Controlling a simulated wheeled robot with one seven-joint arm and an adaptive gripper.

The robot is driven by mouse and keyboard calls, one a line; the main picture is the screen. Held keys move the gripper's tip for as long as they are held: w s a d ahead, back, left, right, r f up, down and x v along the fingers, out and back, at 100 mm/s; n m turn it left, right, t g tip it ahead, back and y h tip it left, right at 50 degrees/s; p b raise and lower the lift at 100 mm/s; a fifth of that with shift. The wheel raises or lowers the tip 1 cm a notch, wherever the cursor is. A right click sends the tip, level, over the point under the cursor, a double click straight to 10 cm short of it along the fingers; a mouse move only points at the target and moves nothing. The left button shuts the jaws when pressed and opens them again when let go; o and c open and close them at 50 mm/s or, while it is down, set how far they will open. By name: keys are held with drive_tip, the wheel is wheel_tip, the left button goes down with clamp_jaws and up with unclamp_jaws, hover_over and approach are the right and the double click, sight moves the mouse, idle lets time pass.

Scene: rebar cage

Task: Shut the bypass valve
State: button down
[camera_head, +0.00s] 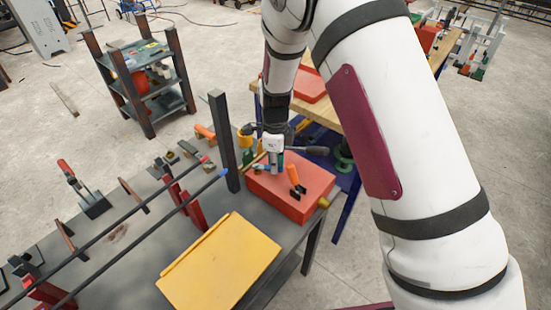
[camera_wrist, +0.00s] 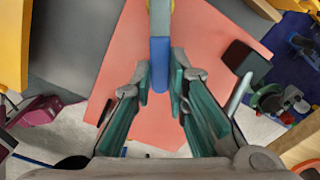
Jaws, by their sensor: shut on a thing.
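A red box (camera_head: 303,205) sits on the dark table and carries small valve parts on its top. My gripper (camera_head: 275,162) is over the box's back part, pointing down. In the wrist view, its green-padded fingers (camera_wrist: 161,78) are closed around a blue lever (camera_wrist: 160,50), which has a yellow part above it. In the head view only a small bit of blue (camera_head: 262,168) shows beside the fingers. An orange handle (camera_head: 293,174) with a black piece stands in front of my gripper on the same box. I cannot tell how far the blue lever is turned.
A dark upright post (camera_head: 223,140) stands close to the box's left. Long bars (camera_head: 135,215) on red supports run across the table's left side. A yellow panel (camera_head: 222,262) lies in front. A wooden bench (camera_head: 325,112) is behind. A shelf unit (camera_head: 145,88) stands back left.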

drive_tip(key=m, duration=0.1)
drive_tip(key=s+m+p, duration=0.1)
drive_tip(key=shift+s+a+m, duration=0.15)
drive_tip(key=shift+a+m, duration=0.1)
drive_tip(key=shift+m, duration=0.05)
drive_tip(key=shift+s+a+m+p, duration=0.25)
drive_tip(key=shift+m+p, duration=0.05)
drive_tip(key=shift+m, duration=0.5)
drive_tip(key=shift+s+a+m+p, duration=0.2)
drive_tip(key=shift+s+m+p, duration=0.05)
drive_tip(key=shift+m, duration=0.55)
drive_tip(key=c, duration=1.6)
unclamp_jaws()
drive_tip(key=shift+o, duration=0.2)
wheel_tip(320, 180, up, 12)
